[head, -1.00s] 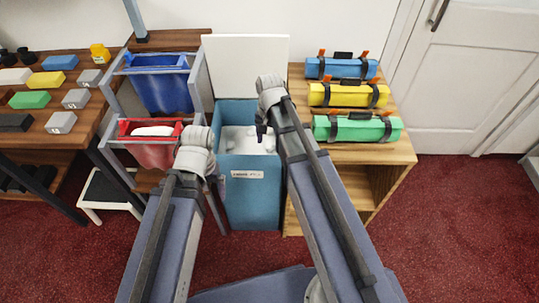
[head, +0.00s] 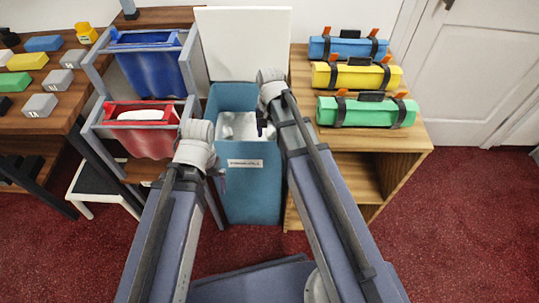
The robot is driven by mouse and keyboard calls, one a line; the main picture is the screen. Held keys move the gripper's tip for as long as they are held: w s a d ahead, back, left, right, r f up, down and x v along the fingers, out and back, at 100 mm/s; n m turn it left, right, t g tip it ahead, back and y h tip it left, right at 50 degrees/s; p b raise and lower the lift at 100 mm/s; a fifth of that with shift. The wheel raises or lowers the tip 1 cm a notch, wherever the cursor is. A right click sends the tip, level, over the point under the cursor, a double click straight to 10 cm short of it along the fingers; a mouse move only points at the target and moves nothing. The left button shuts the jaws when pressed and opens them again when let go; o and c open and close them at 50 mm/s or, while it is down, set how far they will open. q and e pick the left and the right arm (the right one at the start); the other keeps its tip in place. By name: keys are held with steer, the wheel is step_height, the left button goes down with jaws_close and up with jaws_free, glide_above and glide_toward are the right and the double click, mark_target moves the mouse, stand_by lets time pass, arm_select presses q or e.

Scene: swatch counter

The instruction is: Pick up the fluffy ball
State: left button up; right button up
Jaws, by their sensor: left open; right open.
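I cannot make out a fluffy ball for certain in the head view. A white rounded thing (head: 147,115) lies in the red fabric bin (head: 140,138), but its texture is too small to tell. Pale, lumpy contents (head: 238,126) show inside the open blue box (head: 250,195). My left gripper (head: 221,180) is open at the box's left front side, mostly hidden behind its wrist. My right gripper (head: 262,128) is open over the right part of the box opening. Neither holds anything that I can see.
A blue fabric bin (head: 152,70) hangs behind the red one. A wooden shelf (head: 345,150) with blue, yellow and green rolls stands right. A wooden table (head: 70,100) with coloured blocks stands left, near a small stool (head: 95,185). Red carpet (head: 450,230) is open at right.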

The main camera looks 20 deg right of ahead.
steer(key=shift+f, duration=0.35)
steer(key=shift+f+b, duration=1.3)
steer(key=shift+b, duration=0.1)
steer(key=shift+f, duration=0.1)
step_height(320, 180, down, 5)
steer(key=b, duration=0.5)
steer(key=shift+w, duration=0.1)
steer(key=c, duration=0.5)
steer(key=shift+r, duration=0.2)
steer(key=shift+c, duration=0.2)
